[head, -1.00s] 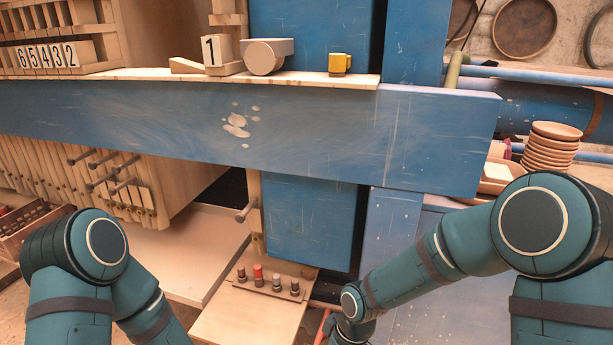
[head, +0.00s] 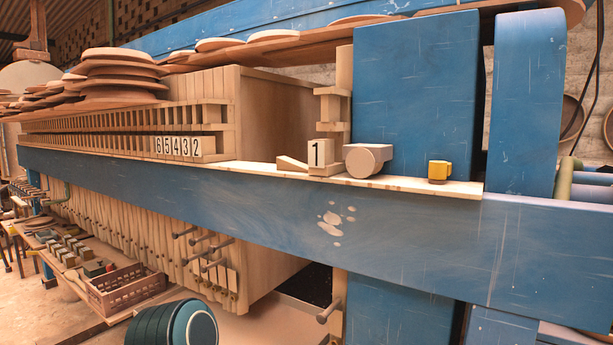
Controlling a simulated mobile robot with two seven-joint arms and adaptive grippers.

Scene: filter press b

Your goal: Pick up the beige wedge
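The beige wedge (head: 290,163) is a small, low, sloped piece in the head view. It lies on the narrow pale ledge (head: 415,185) on top of the long blue beam, just left of the block numbered 1 (head: 320,158). Nothing covers it from this side. Neither of my grippers is in view. Only a rounded teal part of my arm shows at the bottom edge, well below the ledge.
The blue beam (head: 260,202) runs across the front. A crate (head: 125,287) sits lower left.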

